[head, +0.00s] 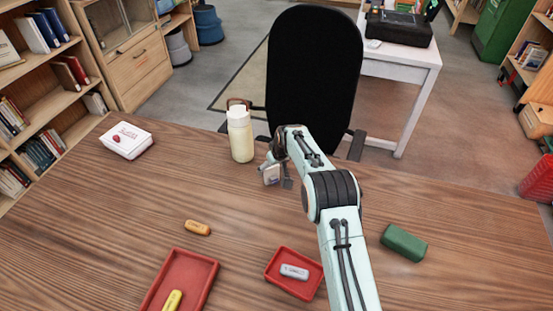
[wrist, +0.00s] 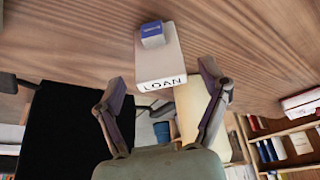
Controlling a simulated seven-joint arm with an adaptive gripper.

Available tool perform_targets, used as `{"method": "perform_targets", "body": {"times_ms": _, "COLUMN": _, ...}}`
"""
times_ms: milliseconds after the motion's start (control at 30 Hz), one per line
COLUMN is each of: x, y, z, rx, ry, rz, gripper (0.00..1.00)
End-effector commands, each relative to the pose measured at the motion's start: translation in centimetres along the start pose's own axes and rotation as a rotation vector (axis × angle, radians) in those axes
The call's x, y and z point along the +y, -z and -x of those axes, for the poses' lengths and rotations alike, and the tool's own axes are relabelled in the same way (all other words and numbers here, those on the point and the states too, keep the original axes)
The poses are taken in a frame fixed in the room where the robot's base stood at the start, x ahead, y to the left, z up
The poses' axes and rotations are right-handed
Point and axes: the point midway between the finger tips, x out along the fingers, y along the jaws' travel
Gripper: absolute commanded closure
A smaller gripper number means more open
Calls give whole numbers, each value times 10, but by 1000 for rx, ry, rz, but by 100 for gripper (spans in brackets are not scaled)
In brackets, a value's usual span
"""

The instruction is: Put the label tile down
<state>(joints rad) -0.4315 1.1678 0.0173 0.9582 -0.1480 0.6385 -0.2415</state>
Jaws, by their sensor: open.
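The label tile (wrist: 162,84), a pale block with the word LOAN on its edge, lies ahead of my fingers in the wrist view. It also shows as a small whitish piece (head: 271,174) by my gripper in the head view. A small blue block (wrist: 152,34) is at the tile's far end; I cannot tell whether it is attached. My gripper (wrist: 164,78) is open, with its fingers spread to either side of the tile's near end. I see no finger clearly pressed on the tile. The arm partly hides this spot in the head view.
A cream bottle (head: 241,138) stands close left of my gripper. A white box (head: 126,140) is at the far left. In front are an orange piece (head: 197,228), a red tray (head: 160,283), a smaller red tray (head: 309,261) and a green case (head: 403,243). A black chair (head: 315,75) stands behind.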

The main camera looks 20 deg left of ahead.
Motion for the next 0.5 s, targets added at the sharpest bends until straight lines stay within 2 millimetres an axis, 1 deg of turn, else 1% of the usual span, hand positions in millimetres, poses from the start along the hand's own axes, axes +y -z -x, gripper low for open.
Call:
{"method": "perform_targets", "body": {"times_ms": 33, "x": 0, "y": 1, "z": 12, "rx": 3, "ry": -1, "rz": 0, "gripper": 25}}
{"method": "perform_targets", "body": {"times_ms": 100, "x": 0, "y": 1, "z": 30, "rx": 4, "ry": -2, "rz": 0, "gripper": 25}}
{"method": "perform_targets", "body": {"times_ms": 300, "x": 0, "y": 0, "z": 73, "rx": 3, "ry": -1, "rz": 0, "gripper": 25}}
{"method": "perform_targets", "body": {"times_ms": 400, "x": 1, "y": 0, "z": 88, "rx": 2, "ry": -1, "rz": -1, "gripper": 25}}
{"method": "perform_targets", "body": {"times_ms": 500, "x": 0, "y": 0, "z": 97, "rx": 1, "ry": -1, "rz": -1, "gripper": 25}}
